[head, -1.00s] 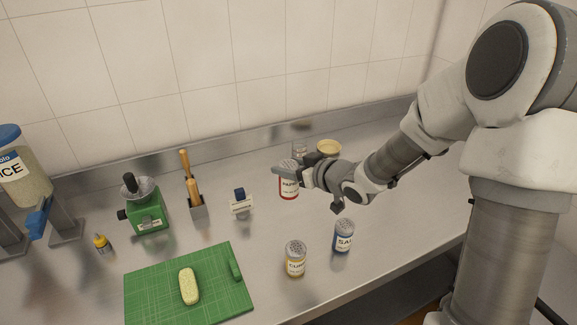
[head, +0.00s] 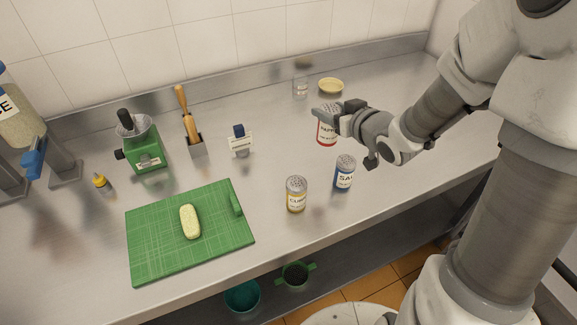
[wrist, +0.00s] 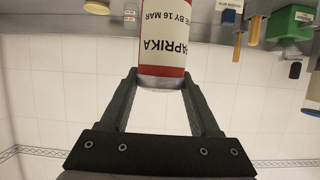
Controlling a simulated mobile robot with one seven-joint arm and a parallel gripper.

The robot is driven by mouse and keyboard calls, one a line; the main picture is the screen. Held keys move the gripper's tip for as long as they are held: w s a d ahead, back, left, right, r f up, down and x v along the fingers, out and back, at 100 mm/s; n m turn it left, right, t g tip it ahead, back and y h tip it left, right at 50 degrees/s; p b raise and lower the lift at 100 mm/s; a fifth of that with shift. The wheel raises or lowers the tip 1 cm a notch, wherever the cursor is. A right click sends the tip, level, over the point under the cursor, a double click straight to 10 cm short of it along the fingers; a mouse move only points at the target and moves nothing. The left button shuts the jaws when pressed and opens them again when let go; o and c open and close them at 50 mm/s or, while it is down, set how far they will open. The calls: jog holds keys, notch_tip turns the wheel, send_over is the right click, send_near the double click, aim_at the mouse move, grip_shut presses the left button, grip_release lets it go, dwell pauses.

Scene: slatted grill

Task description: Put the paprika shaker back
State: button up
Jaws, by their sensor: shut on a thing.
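The paprika shaker (head: 326,130), red and white with a grey top, is held upright between the fingers of my gripper (head: 334,112). In the wrist view the paprika shaker (wrist: 163,45) shows upside down between the two dark fingers (wrist: 163,88), its label reading "PAPRIKA". In the head view it is behind the salt and curry shakers; whether its base touches the counter I cannot tell. The blue salt shaker (head: 344,176) and the yellow curry shaker (head: 296,196) stand side by side on the counter, nearer the front edge.
A green cutting board (head: 160,235) with a pale loaf-shaped item (head: 190,221) lies front left. The counter right of the bowl is clear.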

jog(key=w+a+f+n+g+y+b, duration=0.2)
jog(key=w+a+f+n+y+b, duration=0.15)
jog(key=a+f+b, duration=0.4)
jog(key=shift+m+h, duration=0.25)
jog(key=shift+h, duration=0.2)
jog(key=f+b, duration=0.1)
jog(key=f, duration=0.1)
jog(key=a+f+b, duration=0.1)
jog(key=f+b, duration=0.1)
jog(key=f, duration=0.1)
jog(key=f+b, duration=0.2)
jog(key=f, duration=0.1)
jog(key=shift+w+a, duration=0.1)
jog(key=shift+a, duration=0.25)
jog(key=shift+f, duration=0.2)
jog(key=o, duration=1.4)
jog(key=shift+o, duration=0.2)
